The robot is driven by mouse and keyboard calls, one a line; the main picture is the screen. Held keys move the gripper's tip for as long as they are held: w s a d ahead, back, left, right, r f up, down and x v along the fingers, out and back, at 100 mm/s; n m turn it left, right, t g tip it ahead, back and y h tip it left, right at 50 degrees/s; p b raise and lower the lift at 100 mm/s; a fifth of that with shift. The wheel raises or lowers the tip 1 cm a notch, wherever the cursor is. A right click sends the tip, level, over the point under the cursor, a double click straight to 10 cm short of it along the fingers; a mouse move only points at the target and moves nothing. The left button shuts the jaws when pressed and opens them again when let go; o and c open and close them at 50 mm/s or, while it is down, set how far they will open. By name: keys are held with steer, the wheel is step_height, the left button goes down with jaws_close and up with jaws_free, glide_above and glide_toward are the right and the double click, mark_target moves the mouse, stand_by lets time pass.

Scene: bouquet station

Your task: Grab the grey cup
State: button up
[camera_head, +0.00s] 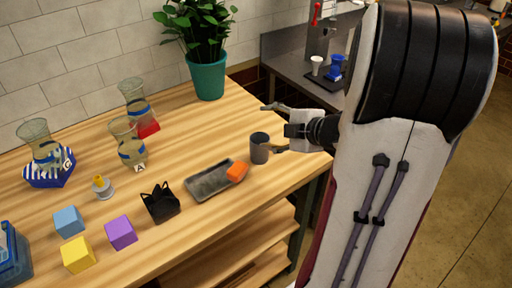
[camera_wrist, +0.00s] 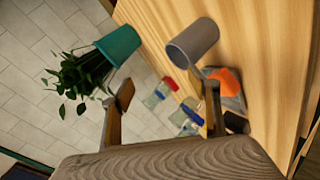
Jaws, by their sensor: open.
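The grey cup (camera_head: 260,148) stands upright on the wooden table near its right edge, just right of the grey tray. My gripper (camera_head: 271,129) comes in from the right with its fingers spread. One fingertip is close to the cup in the head view; I cannot tell whether it touches. In the wrist view the cup (camera_wrist: 194,42) lies beyond the fingertips, nearer the right finger. My gripper (camera_wrist: 167,93) is open there, with nothing between its fingers.
A grey tray (camera_head: 207,184) with an orange block (camera_head: 237,171) lies left of the cup. A teal plant pot (camera_head: 207,78) stands behind. A black holder (camera_head: 160,203), coloured blocks and several glass vases stand further left. The table's front right edge is close to the cup.

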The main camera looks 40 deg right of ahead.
mark_target(260, 149)
steer(key=s+f+m+y, duration=0.1)
steer(key=f+t+y, duration=0.1)
steer(key=f, duration=0.1)
steer(key=s+f+m+y, duration=0.1)
steer(key=f, duration=0.1)
steer(key=shift+s+a+m, duration=0.25)
steer(key=shift+s+m, duration=0.05)
steer(key=shift+s, duration=0.05)
steer(key=f+m+t, duration=0.1)
steer(key=m, duration=0.1)
steer(key=s+d+f+m+t+y, duration=0.1)
steer(key=m, duration=0.1)
steer(key=shift+d+f, duration=0.1)
steer(key=shift+f, duration=0.05)
steer(key=m, duration=0.2)
steer(key=s+d+f+m+t, duration=0.1)
steer(key=d+f+m+t+h, duration=0.1)
steer(key=m, duration=0.1)
steer(key=shift+s+m, duration=0.25)
steer(key=shift+m, duration=0.05)
steer(key=shift+w+a, duration=0.1)
steer(key=shift+x, duration=1.25)
steer(key=shift+w, duration=0.1)
